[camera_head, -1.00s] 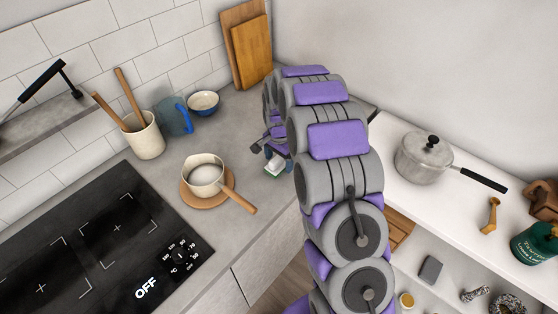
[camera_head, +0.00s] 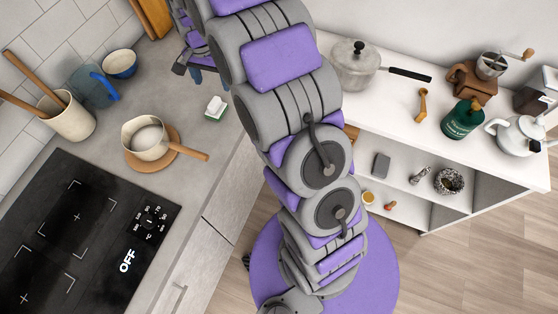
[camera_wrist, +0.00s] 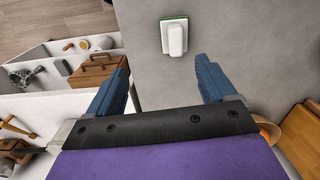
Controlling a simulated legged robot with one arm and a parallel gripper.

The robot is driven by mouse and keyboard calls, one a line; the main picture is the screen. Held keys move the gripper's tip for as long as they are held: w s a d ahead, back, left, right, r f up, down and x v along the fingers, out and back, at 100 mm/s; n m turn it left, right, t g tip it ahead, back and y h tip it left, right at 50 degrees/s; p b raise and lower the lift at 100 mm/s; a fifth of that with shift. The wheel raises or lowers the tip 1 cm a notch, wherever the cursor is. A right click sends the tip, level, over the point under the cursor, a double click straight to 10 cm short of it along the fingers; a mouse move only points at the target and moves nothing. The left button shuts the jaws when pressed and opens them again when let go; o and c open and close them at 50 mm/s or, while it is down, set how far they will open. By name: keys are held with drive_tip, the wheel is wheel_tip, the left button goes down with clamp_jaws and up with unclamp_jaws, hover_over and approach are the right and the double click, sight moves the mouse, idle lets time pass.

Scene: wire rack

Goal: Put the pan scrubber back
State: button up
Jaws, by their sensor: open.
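A small white block with a green base, which looks like the pan scrubber (camera_head: 215,107), rests on the grey counter (camera_head: 190,175) near its right edge. In the wrist view the scrubber (camera_wrist: 175,38) lies ahead of my gripper (camera_wrist: 160,68), between the lines of its two blue fingers and nearer the right one. The fingers are apart, with nothing between them. In the head view my gripper (camera_head: 195,70) is above and behind the scrubber, not touching it. My arm covers part of the counter's far right. No wire rack is clearly visible.
A saucepan (camera_head: 146,141) on a round wooden board, a utensil crock (camera_head: 68,116), a blue jug (camera_head: 94,86) and a bowl (camera_head: 120,64) stand left of the scrubber. A lidded pot (camera_head: 357,68) stands on the white shelf unit. The counter around the scrubber is clear.

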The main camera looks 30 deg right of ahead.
drive_tip(key=s+r+n, duration=0.3)
drive_tip(key=s, duration=1)
drive_tip(key=s+r+n+g, duration=0.1)
drive_tip(key=s+r+n, duration=0.1)
drive_tip(key=s, duration=1.1)
drive_tip(key=s+r+n, duration=0.3)
drive_tip(key=s+n, duration=0.1)
drive_tip(key=s, duration=0.9)
drive_tip(key=shift+s+a+r+n+g, duration=0.3)
drive_tip(key=shift+s+a+r+n, duration=0.05)
drive_tip(key=shift+a+n, duration=0.1)
